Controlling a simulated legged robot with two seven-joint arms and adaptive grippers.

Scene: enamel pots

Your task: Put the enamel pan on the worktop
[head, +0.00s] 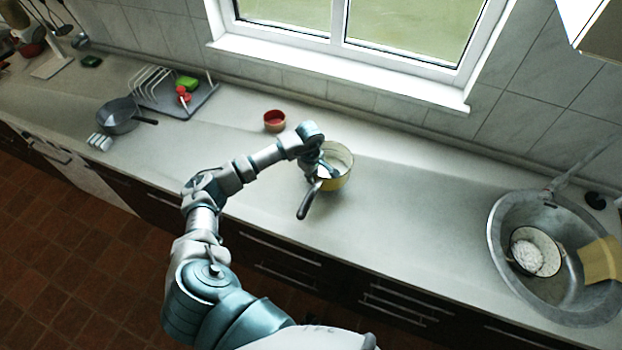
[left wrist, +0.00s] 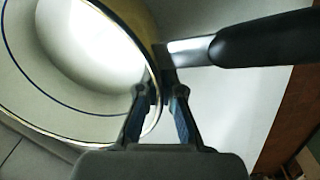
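The enamel pan (head: 341,181), yellow outside and white inside with a dark handle (head: 308,202), is at the middle of the worktop (head: 420,212). I cannot tell whether its base touches the surface. My left gripper (head: 322,172) reaches into it from the left. In the left wrist view, the fingers (left wrist: 160,92) are close together, one on each side of the pan's rim beside the handle (left wrist: 265,42), and look shut on the wall. The pan's white inside (left wrist: 90,50) fills the upper left of that view. My right gripper is out of view.
A small red bowl (head: 274,120) stands behind and left of the pan. A grey pan (head: 119,116) and a dish rack (head: 172,92) are farther left. A round sink (head: 497,240) with dishes is at right. The worktop between pan and sink is clear.

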